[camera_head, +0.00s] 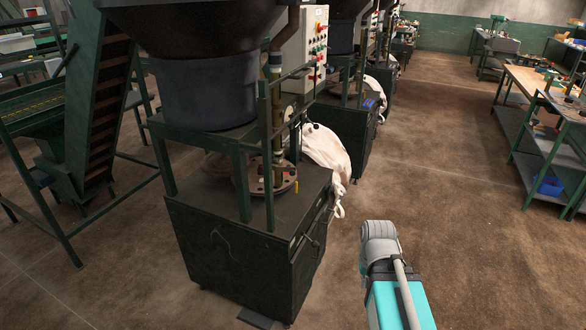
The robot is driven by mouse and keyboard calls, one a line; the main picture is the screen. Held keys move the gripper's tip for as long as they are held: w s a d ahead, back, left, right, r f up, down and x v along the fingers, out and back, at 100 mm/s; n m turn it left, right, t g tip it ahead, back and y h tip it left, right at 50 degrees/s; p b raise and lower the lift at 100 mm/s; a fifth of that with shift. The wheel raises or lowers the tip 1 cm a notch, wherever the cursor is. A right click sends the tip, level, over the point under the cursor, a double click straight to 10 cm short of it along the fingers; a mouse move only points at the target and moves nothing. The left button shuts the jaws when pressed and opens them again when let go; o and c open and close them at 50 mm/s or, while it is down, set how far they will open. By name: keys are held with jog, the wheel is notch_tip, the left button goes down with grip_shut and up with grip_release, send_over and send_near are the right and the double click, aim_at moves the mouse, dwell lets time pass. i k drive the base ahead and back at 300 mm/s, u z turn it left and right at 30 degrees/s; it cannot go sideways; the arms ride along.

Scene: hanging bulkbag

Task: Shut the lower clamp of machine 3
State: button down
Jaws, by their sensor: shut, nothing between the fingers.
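The nearest machine (248,250) is a dark green cabinet with a frame on top, in the middle of the head view. I cannot read any machine number. A round brown plate (268,186) around a vertical pipe (274,120) sits on the cabinet, with small red and dark parts on it. A white bulk bag (326,150) hangs slack at the machine's right side. I cannot pick out the lower clamp or whether it is open. My arm (395,290) rises at the bottom, right of the machine. Its fingers do not show.
A control box (304,48) with coloured buttons stands above the machine. Similar machines follow behind it. A sloped conveyor (100,120) is at the left. Workbenches (540,100) line the right side. The brown floor (440,170) between is clear.

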aim_at(292, 171)
jog(key=i, duration=0.9)
jog(key=z, duration=0.05)
